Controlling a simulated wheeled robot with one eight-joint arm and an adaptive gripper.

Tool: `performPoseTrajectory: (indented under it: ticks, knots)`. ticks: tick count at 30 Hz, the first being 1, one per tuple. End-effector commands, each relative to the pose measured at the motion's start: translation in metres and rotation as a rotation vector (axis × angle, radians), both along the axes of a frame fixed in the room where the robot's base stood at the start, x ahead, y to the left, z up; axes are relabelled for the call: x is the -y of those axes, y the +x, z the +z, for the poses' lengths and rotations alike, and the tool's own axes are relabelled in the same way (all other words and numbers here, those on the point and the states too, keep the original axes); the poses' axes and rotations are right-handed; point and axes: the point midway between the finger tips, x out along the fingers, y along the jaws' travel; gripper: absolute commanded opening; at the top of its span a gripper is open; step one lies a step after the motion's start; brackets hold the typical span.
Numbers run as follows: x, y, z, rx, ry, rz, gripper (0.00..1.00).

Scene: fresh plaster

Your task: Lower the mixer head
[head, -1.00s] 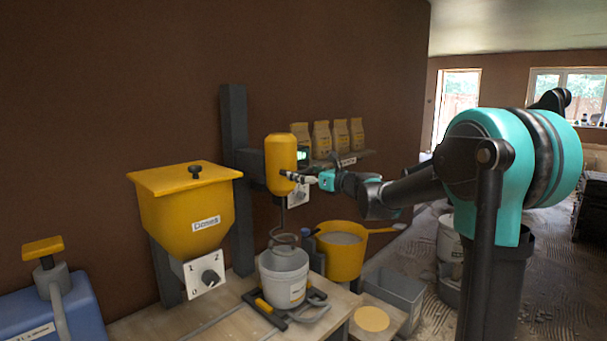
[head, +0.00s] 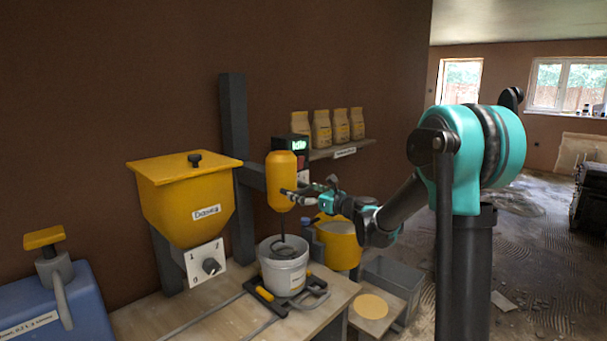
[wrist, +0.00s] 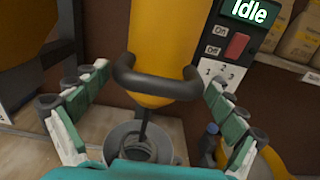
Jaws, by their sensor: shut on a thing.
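The yellow mixer head (head: 281,182) hangs on the dark upright post (head: 236,150); it also fills the top of the wrist view (wrist: 162,40). In the wrist view, a teal finger stands at each end of the handle.
A control box (head: 297,146) reading "Idle" with a red switch is behind the head. A yellow hopper (head: 190,205) stands left. Bags (head: 321,128) line a shelf at right. A yellow tub (head: 338,240) and grey crate (head: 392,285) are right of the bucket.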

Motion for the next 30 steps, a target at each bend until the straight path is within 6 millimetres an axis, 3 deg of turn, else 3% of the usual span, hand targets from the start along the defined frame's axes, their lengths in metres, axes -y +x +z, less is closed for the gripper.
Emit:
performPoseTrajectory:
  ticks: [6,12,27,28,30]
  knots:
    - [0.0,0.0,-0.049,0.0,-0.001,0.001,0.44]
    - [0.0,0.0,-0.074,0.0,-0.001,0.001,0.44]
    - [0.0,-0.001,-0.084,0.001,-0.006,0.001,0.44]
    - [0.0,-0.001,-0.084,0.001,-0.006,0.001,1.0]
    - [0.0,-0.001,-0.084,0.001,-0.005,0.001,1.0]
